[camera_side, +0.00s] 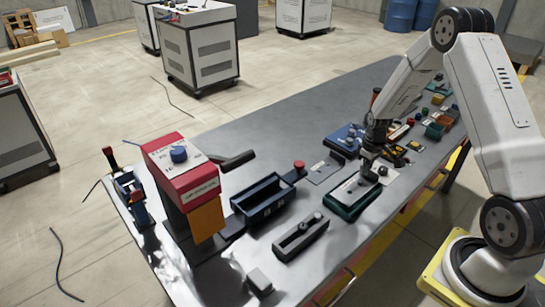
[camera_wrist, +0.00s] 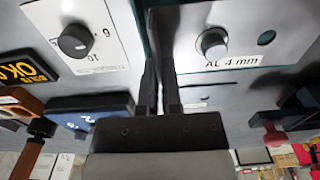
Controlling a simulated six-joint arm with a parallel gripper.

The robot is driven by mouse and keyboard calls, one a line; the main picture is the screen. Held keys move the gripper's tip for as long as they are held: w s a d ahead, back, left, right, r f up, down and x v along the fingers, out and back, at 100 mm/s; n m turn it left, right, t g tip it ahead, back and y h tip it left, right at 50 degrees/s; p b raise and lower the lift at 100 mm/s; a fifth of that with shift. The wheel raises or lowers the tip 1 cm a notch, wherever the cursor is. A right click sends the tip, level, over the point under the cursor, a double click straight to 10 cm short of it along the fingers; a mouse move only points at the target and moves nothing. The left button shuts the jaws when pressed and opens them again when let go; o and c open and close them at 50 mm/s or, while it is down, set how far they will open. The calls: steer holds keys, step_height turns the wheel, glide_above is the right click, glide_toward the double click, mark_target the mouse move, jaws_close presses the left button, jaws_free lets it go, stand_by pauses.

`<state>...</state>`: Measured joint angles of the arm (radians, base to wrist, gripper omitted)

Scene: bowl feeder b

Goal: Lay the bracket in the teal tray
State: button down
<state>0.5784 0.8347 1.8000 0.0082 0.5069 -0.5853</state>
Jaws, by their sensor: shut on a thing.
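The teal tray (camera_side: 345,212) is a shallow dark green tray near the table's front edge in the side view. The bracket (camera_side: 348,190), a pale flat plate, shows inside its rim. In the wrist view the bracket (camera_wrist: 235,35) is marked "AL 4 mm" and has a round silver knob or stud and a hole. My gripper (camera_side: 363,174) points down at the tray's far right end, shut at the bracket's edge. In the wrist view my gripper (camera_wrist: 160,20) has its dark fingers close together; the grip point is hidden. I cannot tell whether the bracket touches the tray floor.
A white card with a black dial (camera_wrist: 75,40) lies close beside the tray. A blue fixture (camera_side: 346,137) stands behind. To the left are a dark blue bin (camera_side: 265,204), a grey slotted block (camera_side: 301,238) and a red-topped machine (camera_side: 182,170). Small parts crowd the right.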

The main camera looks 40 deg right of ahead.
steer(key=shift+f, duration=0.8)
stand_by(0.4)
steer(key=c, duration=0.7)
jaws_free()
steer(key=shift+r, duration=0.1)
steer(key=shift+r, duration=3.8)
